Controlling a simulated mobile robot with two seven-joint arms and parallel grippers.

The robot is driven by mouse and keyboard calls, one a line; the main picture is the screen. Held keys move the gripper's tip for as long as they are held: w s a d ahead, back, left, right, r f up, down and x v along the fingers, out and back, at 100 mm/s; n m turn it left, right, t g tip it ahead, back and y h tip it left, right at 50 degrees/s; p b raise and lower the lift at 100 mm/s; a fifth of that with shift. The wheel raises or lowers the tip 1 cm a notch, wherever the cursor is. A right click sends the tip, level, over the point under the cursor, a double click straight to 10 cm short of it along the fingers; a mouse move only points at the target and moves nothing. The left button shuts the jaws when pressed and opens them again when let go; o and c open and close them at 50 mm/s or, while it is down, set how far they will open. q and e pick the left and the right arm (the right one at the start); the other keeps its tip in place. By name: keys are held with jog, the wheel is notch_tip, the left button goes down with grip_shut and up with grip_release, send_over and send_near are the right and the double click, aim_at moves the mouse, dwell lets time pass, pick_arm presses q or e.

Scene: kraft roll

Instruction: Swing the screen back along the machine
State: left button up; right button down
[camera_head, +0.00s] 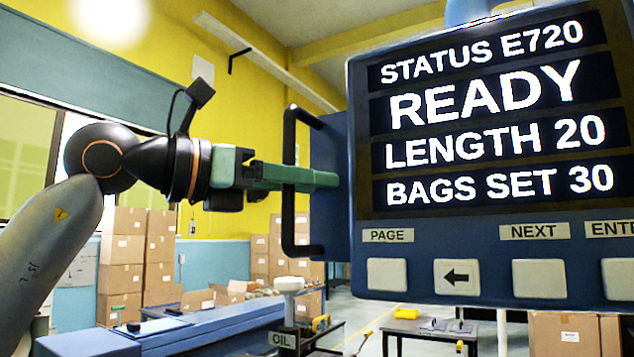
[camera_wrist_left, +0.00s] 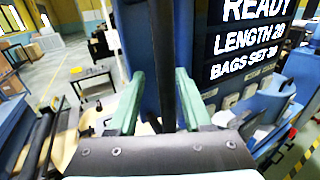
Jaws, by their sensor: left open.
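The screen (camera_head: 480,222) is a large dark blue panel filling the right of the head view, with white text reading READY and light buttons below. It also shows in the wrist view (camera_wrist_left: 205,85). A black bar handle (camera_head: 289,225) stands upright on its left side. My left gripper (camera_head: 325,180) reaches in from the left at the handle's mid-height, its green fingers extending past the bar toward the panel's side. In the wrist view the handle (camera_wrist_left: 165,50) runs between the two open fingers. Whether a finger touches it, I cannot tell. My right gripper is not in view.
A blue machine bed (camera_head: 200,325) with a white-topped oil container (camera_head: 289,285) lies below. Stacked cardboard boxes (camera_head: 122,255) stand at the back left. A small table (camera_head: 430,328) stands behind, below the panel. Floor shows open at the wrist view's left.

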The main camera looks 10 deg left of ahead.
pick_arm(q)
jog(key=b+v, duration=0.2)
jog(key=v, duration=0.9)
jog(key=shift+s+r, duration=0.3)
jog(key=shift+s, duration=0.05)
